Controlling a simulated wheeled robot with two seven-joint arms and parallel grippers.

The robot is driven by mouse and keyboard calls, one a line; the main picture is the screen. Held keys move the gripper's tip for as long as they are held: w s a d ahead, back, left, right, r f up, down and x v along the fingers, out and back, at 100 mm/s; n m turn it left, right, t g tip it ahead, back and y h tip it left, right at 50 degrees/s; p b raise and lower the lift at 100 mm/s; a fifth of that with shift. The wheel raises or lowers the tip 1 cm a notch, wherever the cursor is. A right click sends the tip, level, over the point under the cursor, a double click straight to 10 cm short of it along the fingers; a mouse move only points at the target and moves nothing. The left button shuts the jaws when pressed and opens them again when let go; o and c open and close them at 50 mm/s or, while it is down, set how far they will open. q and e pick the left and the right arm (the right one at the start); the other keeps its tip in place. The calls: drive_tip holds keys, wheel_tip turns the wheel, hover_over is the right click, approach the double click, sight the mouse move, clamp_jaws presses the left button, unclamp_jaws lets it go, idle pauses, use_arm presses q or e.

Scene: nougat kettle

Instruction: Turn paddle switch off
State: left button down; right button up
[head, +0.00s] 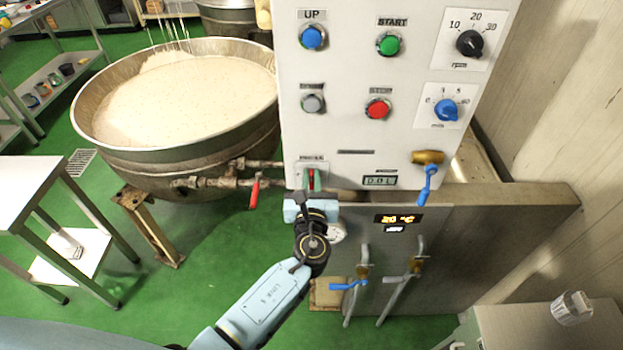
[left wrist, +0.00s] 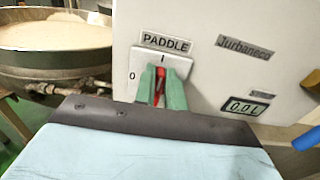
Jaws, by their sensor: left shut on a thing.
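The paddle switch is a red lever (left wrist: 160,86) on a white plate labelled PADDLE (left wrist: 165,42), with marks I above and 0 at the left. In the left wrist view the lever stands nearly upright, towards the I mark. My left gripper (left wrist: 161,90) has its two green fingertips on either side of the lever, shut on it. In the head view the left gripper (head: 311,181) reaches up to the switch at the lower left of the white control panel (head: 345,75). The fingers hide part of the lever. My right gripper is not in view.
The panel carries a blue UP button (head: 313,38), green START button (head: 389,43), red button (head: 378,108) and two dials. A blue-handled valve (head: 428,180) sticks out at the lower right. A large kettle (head: 180,105) of pale mass stands left, with a red-handled valve (head: 255,193).

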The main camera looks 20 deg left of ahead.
use_arm(q)
drive_tip(key=shift+s+a+f+n+b, duration=0.1)
drive_tip(key=shift+a+f+n+b, duration=0.25)
drive_tip(key=shift+n+b, duration=2.3)
drive_tip(key=shift+s+a+f+n+b, duration=0.1)
drive_tip(key=shift+a+f+n+b, duration=0.25)
drive_tip(key=shift+n+b, duration=2.3)
drive_tip(key=shift+s+a+f+n+b, duration=0.1)
drive_tip(key=shift+a+f+n+b, duration=0.2)
drive_tip(key=shift+n+b, duration=2.35)
drive_tip(key=shift+n+p, duration=1)
drive_tip(key=shift+n, duration=0.15)
drive_tip(key=c, duration=1.5)
unclamp_jaws()
drive_tip(key=shift+o, duration=0.2)
